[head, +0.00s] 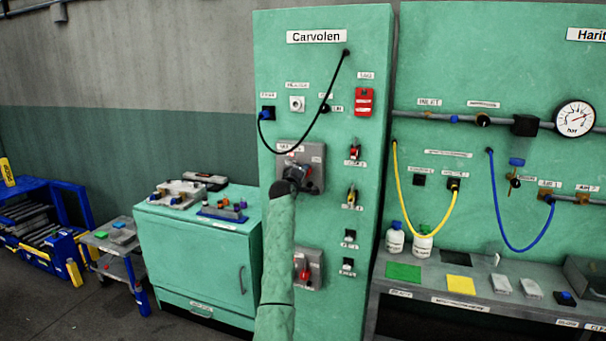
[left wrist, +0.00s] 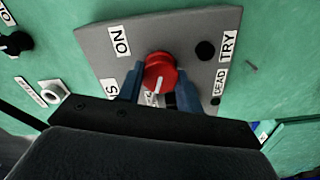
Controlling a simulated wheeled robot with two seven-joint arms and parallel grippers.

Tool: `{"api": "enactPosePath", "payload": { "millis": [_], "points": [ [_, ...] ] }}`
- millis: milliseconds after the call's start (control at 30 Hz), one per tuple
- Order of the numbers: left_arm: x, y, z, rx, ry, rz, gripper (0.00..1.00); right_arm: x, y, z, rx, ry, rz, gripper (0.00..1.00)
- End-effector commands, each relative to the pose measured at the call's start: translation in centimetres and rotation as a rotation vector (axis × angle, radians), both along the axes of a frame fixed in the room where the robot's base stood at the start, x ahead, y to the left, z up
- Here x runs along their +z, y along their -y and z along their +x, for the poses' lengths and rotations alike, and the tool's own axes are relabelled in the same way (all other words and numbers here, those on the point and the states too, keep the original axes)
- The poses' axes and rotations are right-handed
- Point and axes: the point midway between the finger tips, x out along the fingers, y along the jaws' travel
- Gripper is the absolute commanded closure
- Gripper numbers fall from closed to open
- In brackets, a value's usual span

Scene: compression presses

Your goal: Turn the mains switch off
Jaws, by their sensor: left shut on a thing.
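The mains switch is a round red knob (left wrist: 160,70) on a grey plate (left wrist: 190,32). The plate bears ON, TRY and DEAD labels. The knob's white line points toward the bottom of the wrist picture. In the head view the same plate (head: 316,154) sits mid-height on the green Carvolen panel; my arm and gripper cover most of its face. My left gripper (head: 304,179) is at the plate. In the wrist view its two blue fingers (left wrist: 160,82) are shut on the knob, one on each side. A label below the knob is partly hidden. My right gripper is not in view.
A black cable (head: 322,118) hangs on the panel above the plate. A red tag (head: 364,101) is at upper right, small switches are at right, and a second grey box (head: 316,262) is below. A green cabinet (head: 200,258) stands at left.

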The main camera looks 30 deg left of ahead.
Motion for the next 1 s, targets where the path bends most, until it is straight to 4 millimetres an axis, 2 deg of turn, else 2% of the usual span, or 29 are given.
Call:
{"api": "enactPosePath", "payload": {
  "millis": [400, 600, 1000],
  "points": [
    [0.0, 0.1, 0.0, -0.001, 0.065, -0.275, 1.00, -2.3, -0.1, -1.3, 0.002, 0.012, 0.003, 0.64],
    [-0.1, 0.0, 0.0, 0.000, 0.078, -0.335, 1.00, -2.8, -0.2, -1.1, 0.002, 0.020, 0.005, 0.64],
    [-0.2, 0.0, 0.0, 0.001, 0.084, -0.359, 1.00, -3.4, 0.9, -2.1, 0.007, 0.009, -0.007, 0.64]
  ]
}}
